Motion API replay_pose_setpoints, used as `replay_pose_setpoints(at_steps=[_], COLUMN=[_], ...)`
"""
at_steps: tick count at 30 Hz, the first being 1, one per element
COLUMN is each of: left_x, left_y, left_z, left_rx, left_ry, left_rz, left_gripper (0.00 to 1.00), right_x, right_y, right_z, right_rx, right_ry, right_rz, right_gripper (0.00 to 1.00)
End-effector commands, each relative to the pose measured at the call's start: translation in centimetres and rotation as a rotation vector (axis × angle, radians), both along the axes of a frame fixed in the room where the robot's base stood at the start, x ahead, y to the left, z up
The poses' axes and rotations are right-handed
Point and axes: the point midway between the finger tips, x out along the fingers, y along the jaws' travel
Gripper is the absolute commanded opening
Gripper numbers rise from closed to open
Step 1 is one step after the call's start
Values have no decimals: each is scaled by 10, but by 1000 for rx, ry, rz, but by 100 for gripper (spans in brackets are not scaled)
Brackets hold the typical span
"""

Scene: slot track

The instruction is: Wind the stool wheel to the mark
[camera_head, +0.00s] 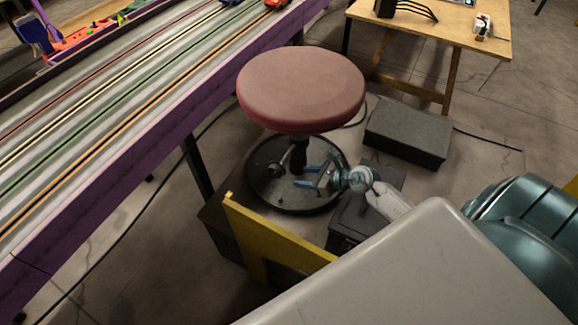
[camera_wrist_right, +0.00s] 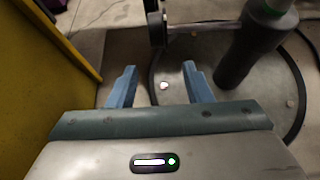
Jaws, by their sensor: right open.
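The stool has a round dull-red seat (camera_head: 301,88) over a dark column (camera_head: 299,155) and a wide round dark base (camera_head: 265,190). A small handle-like part (camera_head: 284,160) stands beside the column below the seat; I cannot tell whether it belongs to the wheel. In the right wrist view the column (camera_wrist_right: 255,50) is at the upper right, and an upright dark part (camera_wrist_right: 155,22) is ahead of the fingers. My right gripper (camera_head: 304,177) is open and empty, low over the base under the seat; its blue fingers (camera_wrist_right: 159,72) are apart. I cannot make out the mark. My left gripper is out of view.
A yellow board (camera_head: 265,232) stands in front of the base, left of my right gripper. A dark grey box (camera_head: 408,135) lies behind right. The purple-edged slot track (camera_head: 130,155) runs along the left. A wooden table (camera_head: 465,30) stands at the back right.

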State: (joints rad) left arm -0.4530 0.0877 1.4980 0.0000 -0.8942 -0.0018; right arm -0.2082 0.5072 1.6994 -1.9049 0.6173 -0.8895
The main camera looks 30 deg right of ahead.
Motion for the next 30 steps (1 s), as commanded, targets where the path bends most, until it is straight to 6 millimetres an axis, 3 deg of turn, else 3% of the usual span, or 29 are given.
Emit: replay_pose_setpoints(at_steps=[3, 9, 30], left_x=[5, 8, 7], left_y=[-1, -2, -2], left_z=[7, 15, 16], left_rx=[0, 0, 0], left_ry=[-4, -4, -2], left_rz=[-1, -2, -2], left_gripper=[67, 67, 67], right_x=[-17, -30, -31], right_y=[-10, -17, -18], right_z=[-1, 0, 0], right_rx=[-2, 0, 1], right_ry=[1, 0, 1], right_rz=[2, 1, 0], right_gripper=[45, 45, 45])
